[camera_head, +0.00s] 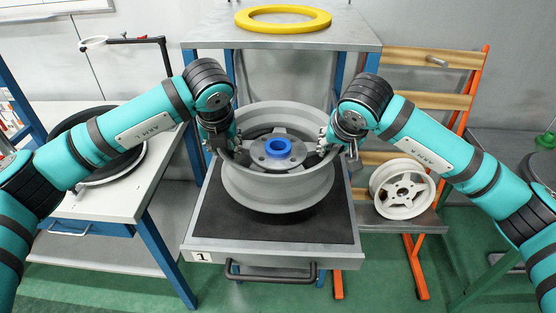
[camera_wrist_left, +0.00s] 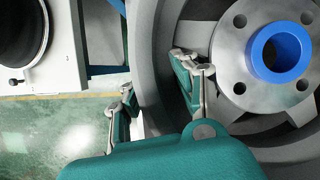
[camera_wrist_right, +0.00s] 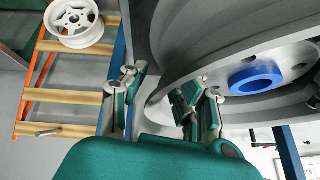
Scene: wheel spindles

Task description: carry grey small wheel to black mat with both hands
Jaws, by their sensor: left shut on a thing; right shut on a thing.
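The grey wheel (camera_head: 276,190), with a blue ring (camera_head: 278,148) at its hub, is over the black mat (camera_head: 325,225) of the pulled-out drawer. I cannot tell whether its underside touches the mat. My left gripper (camera_head: 233,148) is shut on the left side of the wheel's rim. In the left wrist view its fingers (camera_wrist_left: 158,92) straddle the rim wall. My right gripper (camera_head: 328,145) is shut on the right side of the rim. In the right wrist view its fingers (camera_wrist_right: 155,92) lie on either side of the rim. The wheel hides the mat's middle.
A yellow ring (camera_head: 283,27) lies on the table top behind. A white wheel (camera_head: 402,190) sits on the orange-framed rack at right. A side table (camera_head: 105,203) with a dark round disc stands at left. The drawer's black handle (camera_head: 270,273) faces front.

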